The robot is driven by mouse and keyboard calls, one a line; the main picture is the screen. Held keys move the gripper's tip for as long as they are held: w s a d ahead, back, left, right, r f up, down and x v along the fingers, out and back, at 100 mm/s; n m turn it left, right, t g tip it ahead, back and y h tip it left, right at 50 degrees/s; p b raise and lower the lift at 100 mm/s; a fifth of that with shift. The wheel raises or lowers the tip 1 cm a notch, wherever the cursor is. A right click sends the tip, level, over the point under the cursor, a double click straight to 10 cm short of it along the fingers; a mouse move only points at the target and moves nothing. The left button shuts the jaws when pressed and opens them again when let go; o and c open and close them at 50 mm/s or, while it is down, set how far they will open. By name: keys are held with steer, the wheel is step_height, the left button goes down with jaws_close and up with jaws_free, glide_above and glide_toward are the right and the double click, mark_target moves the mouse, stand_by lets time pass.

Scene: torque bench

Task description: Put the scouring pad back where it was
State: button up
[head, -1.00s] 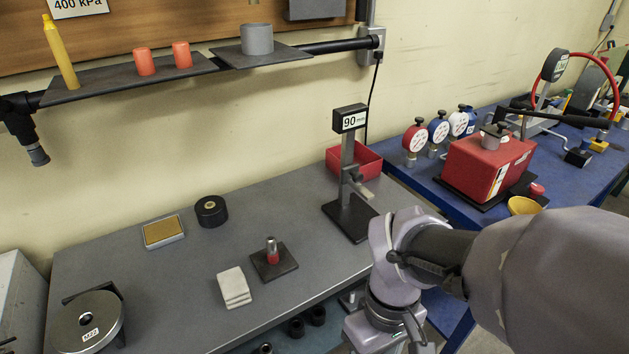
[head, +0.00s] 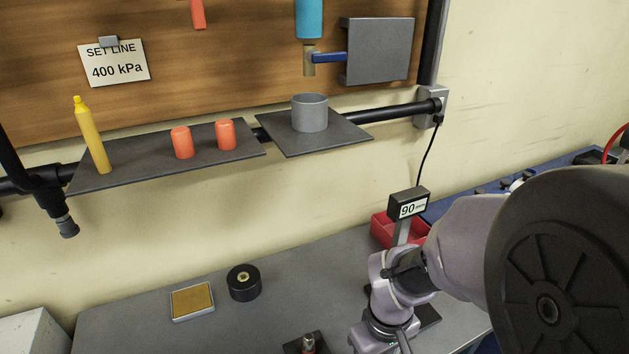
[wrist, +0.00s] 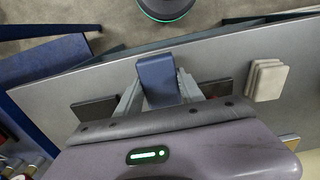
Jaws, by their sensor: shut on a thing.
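My gripper (wrist: 157,85) is shut on a dark blue block (wrist: 158,80), which I take to be the scouring pad. The block sticks out between the two grey fingers in the wrist view. It appears above the grey bench, between two dark plates; its height is unclear. In the head view my fingers and the block do not show; only my arm shows, in front of the 90 stand.
The grey bench (head: 140,320) holds a tan-topped tray (head: 192,301), a black roll (head: 244,283), the 90 stand (head: 408,205) and a red bin (head: 385,230). White pads (wrist: 267,80) lie right in the wrist view. Shelves (head: 140,170) with orange cylinders hang above.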

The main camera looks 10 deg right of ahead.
steer(key=w, duration=0.2)
steer(key=w+a+f, duration=0.1)
steer(key=w, duration=0.1)
steer(key=w+b, duration=0.1)
steer(key=w, duration=0.1)
steer(key=shift+w+a+f, duration=0.15)
steer(key=shift+w+f, duration=0.05)
steer(key=shift+f, duration=0.05)
steer(key=shift+w+f+b, duration=0.15)
steer(key=shift+f+b, duration=0.15)
steer(key=shift+f, duration=0.1)
step_height(320, 180, down, 3)
steer(key=shift+r+b, duration=0.1)
steer(key=shift+b, duration=0.8)
steer(key=shift+r, duration=0.1)
steer(key=shift+c, duration=0.6)
steer(key=o, duration=1.3)
